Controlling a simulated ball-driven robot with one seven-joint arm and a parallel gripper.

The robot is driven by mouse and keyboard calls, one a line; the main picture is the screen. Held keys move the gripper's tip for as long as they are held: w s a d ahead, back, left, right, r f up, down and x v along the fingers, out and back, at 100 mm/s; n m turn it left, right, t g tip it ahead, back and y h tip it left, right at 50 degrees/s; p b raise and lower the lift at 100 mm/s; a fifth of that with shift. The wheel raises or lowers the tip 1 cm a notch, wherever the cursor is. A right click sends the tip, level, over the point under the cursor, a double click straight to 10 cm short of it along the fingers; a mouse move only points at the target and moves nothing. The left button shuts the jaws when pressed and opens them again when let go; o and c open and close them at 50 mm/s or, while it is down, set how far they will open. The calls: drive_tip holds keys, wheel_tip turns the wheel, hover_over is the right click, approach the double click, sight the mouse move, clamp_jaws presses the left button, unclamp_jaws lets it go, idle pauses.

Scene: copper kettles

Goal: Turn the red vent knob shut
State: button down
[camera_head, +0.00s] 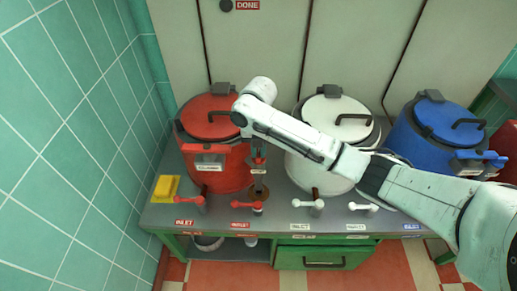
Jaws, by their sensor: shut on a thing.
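The red vent knob (260,160) shows as a small red piece on top of a dark upright post with a small label plate, in front of the red kettle (222,172). My gripper (258,151) points down from above and is shut on the red knob. The jaws and wrist hide most of the knob, so I cannot tell its turn position.
Red lever valves (192,201) and white lever valves (310,205) line the grey counter's front. A white kettle (316,170) stands under my arm, a blue kettle (424,135) at right.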

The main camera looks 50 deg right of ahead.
drive_tip(key=shift+r, duration=0.1)
drive_tip(key=m+p, duration=0.3)
drive_tip(key=m, duration=0.1)
drive_tip(key=shift+a, duration=0.1)
drive_tip(key=m+p, duration=0.3)
drive_tip(key=m, duration=0.1)
drive_tip(key=shift+m, duration=0.3)
drive_tip(key=m+p, duration=0.3)
drive_tip(key=m, duration=0.1)
drive_tip(key=shift+m, duration=0.3)
drive_tip(key=shift+m+p, duration=1)
drive_tip(key=shift+m, duration=1.2)
drive_tip(key=c, duration=1.1)
unclamp_jaws()
